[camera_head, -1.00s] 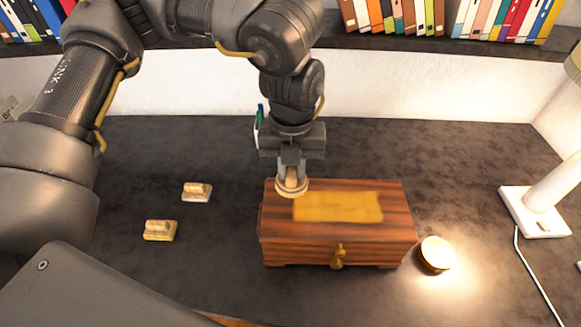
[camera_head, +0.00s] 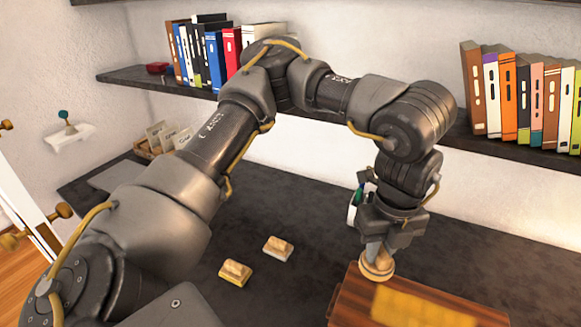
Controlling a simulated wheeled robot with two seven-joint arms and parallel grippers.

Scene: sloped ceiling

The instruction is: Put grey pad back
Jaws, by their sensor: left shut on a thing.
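My left gripper (camera_head: 376,246) points down and is shut on a small round tan piece (camera_head: 377,268), possibly a stamp or knob. The piece is at the back left corner of the striped wooden box (camera_head: 352,303); I cannot tell whether it touches the lid. A flat dark grey rectangle (camera_head: 117,175) lies at the left of the desk and may be the grey pad. Two small blocks with wooden grips lie left of the box, one with a yellow base (camera_head: 236,273) and one with a pale base (camera_head: 278,248). My right gripper is not in view.
The box lid carries a yellow panel (camera_head: 425,308). A card holder (camera_head: 150,147) stands at the desk's back left. A pen cup (camera_head: 353,208) is behind my gripper. Bookshelves (camera_head: 160,80) run above the desk. Bare desk (camera_head: 300,205) lies behind the blocks.

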